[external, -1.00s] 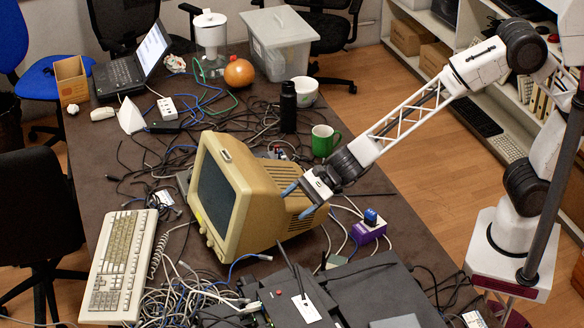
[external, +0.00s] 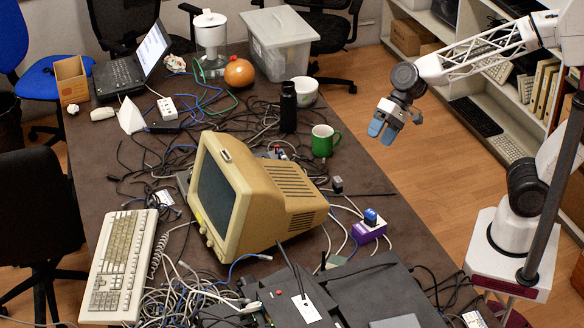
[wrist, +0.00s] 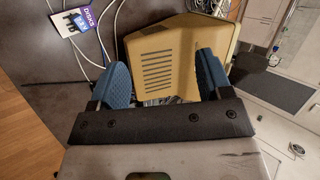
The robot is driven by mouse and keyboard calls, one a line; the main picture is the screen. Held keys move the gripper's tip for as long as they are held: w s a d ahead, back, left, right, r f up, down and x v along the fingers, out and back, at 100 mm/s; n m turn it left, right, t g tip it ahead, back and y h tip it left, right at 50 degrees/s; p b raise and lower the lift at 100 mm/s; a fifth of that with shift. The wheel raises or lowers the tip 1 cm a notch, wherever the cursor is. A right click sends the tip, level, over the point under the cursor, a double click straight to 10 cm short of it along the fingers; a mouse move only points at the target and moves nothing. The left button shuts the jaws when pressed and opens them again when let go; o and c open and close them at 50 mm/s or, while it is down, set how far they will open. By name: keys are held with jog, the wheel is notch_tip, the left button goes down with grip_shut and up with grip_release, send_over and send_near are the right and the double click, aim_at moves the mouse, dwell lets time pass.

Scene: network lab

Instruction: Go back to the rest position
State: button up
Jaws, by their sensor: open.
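In the external view the monitor (external: 262,195) stands on the table, left of and apart from my gripper.
The cluttered table (external: 365,180) holds a green mug (external: 323,141), a black bottle (external: 288,107), a purple box (external: 369,230), a keyboard (external: 119,262), black devices (external: 365,290) and many cables. Shelves (external: 500,110) stand at the right. The floor beneath my gripper is clear.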

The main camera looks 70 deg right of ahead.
jog(key=s+d+n+h, duration=0.5)
jog(key=s+d+h, duration=0.3)
jog(key=s+d, duration=1)
jog(key=d, duration=0.4)
jog(key=shift+s+g, duration=0.2)
jog(key=shift+g, duration=0.1)
jog(key=shift+d+f, duration=0.1)
